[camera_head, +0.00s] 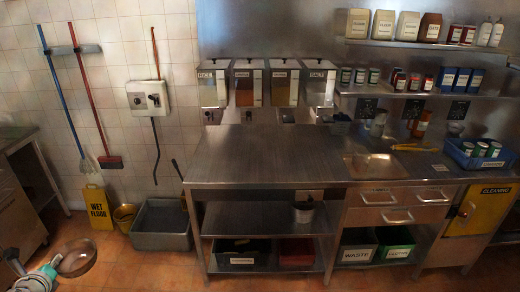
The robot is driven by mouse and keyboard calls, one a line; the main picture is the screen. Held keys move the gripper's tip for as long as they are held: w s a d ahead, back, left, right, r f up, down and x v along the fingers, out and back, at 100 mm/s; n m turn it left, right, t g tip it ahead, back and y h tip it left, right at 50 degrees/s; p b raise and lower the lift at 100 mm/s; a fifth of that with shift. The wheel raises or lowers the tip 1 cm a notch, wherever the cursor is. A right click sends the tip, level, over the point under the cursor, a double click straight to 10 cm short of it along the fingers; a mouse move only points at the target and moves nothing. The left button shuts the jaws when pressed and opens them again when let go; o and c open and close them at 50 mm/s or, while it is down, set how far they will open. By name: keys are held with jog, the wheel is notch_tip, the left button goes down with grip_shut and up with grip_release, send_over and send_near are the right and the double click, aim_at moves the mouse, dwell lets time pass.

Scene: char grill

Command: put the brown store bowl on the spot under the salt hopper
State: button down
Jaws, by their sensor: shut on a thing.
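The brown bowl (76,263) is at the lower left, in front of the floor. My gripper (50,271) is shut on the near left side of its rim. The bowl looks roughly level and I see no contents in it. The salt hopper (319,84), labelled SALT, is the rightmost of several wall hoppers above the back of the steel bench (265,160). The place under it at the back of the bench is small in view, and I cannot make out a marked spot.
The rice hopper (213,84) and two others hang left of the salt hopper. The bench's middle is clear. A yellow wet-floor sign (97,207), a yellow bucket (125,217) and a grey tub (161,226) stand on the floor left of the bench.

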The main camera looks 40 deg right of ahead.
jog(key=shift+w+d, duration=0.1)
jog(key=shift+d, duration=0.35)
